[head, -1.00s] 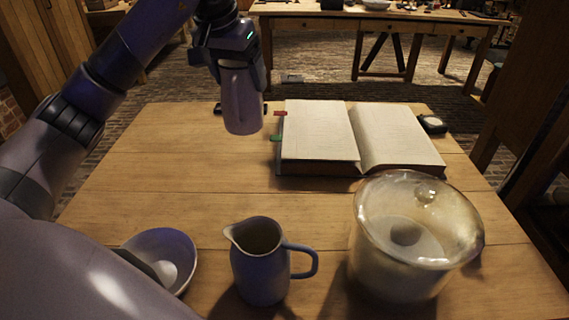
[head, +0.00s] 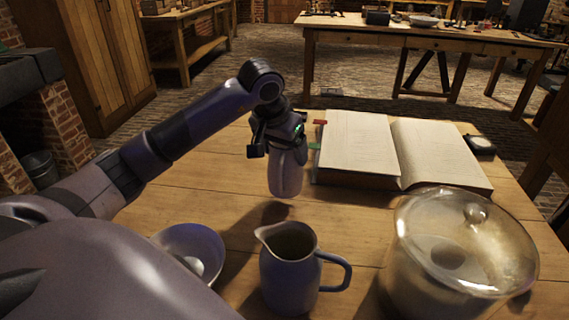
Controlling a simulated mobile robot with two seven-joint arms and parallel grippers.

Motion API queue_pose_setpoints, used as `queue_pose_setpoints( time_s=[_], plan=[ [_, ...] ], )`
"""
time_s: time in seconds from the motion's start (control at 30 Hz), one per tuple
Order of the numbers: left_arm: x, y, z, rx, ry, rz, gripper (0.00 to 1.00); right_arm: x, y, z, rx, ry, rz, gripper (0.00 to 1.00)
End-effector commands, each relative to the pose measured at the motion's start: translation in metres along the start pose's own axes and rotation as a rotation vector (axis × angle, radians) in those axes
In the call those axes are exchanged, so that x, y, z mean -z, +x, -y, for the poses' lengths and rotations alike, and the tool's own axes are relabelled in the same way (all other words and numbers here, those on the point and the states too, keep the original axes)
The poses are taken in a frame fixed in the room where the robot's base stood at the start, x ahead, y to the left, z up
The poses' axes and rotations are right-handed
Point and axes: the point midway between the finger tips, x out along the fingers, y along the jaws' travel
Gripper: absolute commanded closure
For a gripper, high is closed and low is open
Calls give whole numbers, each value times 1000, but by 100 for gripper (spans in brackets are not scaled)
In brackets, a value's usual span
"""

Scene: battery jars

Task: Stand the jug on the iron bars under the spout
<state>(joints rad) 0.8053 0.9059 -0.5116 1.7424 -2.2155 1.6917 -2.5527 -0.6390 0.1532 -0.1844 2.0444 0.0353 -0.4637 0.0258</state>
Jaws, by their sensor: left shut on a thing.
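My left gripper (head: 278,130) is shut on a pale, tall jug-like vessel (head: 287,173) and holds it roughly upright. The vessel hangs a little above the wooden table, left of the open book, with a shadow below it. The gripper hides its top. A blue-grey pitcher (head: 288,275) with a pouring lip and a handle on its right stands at the table's near side. I see no iron bars and no spout. My right gripper is not in view.
An open book (head: 360,145) lies at the table's far side. A lidded glass jar (head: 455,265) stands near right, and a bowl (head: 205,245) near left. The table (head: 235,195) is clear around the shadow. A brick fireplace (head: 60,125) and a bucket (head: 38,165) are far left.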

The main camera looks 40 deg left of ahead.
Motion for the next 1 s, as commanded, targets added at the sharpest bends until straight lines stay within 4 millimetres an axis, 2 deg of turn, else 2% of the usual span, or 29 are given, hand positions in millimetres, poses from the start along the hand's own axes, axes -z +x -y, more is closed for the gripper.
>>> queue_pose_setpoints(
  time_s=[0.1,0.23,0.63,0.67,0.7,1.0],
  plan=[
    [-8,17,-1,-1,0,3,87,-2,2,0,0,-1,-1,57],
    [-13,30,0,0,-1,1,87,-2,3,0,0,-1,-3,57],
    [-14,35,0,1,0,-1,87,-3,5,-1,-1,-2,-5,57],
    [-14,34,0,1,0,1,11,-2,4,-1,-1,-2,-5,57],
    [-14,34,0,1,0,2,0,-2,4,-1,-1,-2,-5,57],
    [-13,30,0,0,0,1,0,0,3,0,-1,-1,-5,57]
  ],
)
